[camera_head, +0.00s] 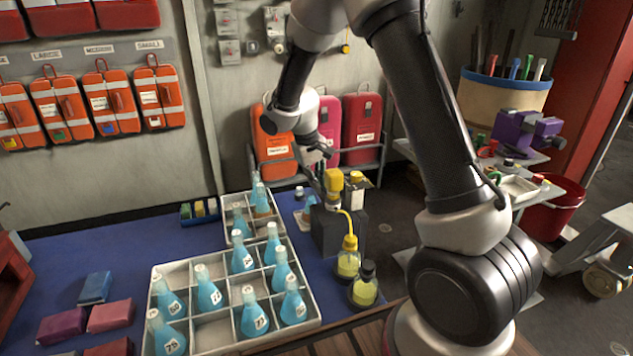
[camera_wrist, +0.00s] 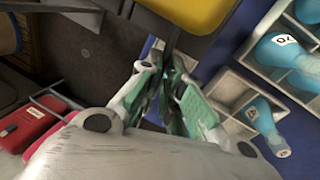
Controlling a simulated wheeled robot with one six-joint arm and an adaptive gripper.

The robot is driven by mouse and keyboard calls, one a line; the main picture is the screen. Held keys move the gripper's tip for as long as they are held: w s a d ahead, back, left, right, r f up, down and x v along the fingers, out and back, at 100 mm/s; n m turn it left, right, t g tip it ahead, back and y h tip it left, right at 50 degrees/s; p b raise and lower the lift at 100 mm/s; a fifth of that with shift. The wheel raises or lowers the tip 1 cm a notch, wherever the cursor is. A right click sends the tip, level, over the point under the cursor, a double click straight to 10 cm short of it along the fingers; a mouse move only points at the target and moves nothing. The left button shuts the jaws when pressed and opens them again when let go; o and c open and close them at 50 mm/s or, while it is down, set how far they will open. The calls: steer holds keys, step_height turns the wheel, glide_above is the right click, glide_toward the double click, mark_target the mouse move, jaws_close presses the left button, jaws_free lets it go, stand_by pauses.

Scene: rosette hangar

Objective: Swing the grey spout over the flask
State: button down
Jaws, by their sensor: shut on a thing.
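A dispenser with a yellow head (camera_head: 334,180) stands on a dark block (camera_head: 325,232) at the table's right side; its yellow head also shows in the wrist view (camera_wrist: 195,10). My gripper (camera_head: 322,166) reaches it from behind and above. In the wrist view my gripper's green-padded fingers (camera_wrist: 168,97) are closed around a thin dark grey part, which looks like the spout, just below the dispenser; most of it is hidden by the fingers. A blue flask (camera_head: 309,208) stands left of the block, apart from the gripper. Whether the spout lies above it cannot be told.
Grey divided trays (camera_head: 210,330) with several numbered blue flasks fill the table's middle. Two yellow-liquid bottles (camera_head: 348,262) stand in front of the block, one joined by a yellow tube. Orange and red cases (camera_head: 361,128) stand behind the arm.

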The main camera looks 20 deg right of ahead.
steer(key=c, duration=1.6)
jaws_free()
steer(key=v, duration=1.2)
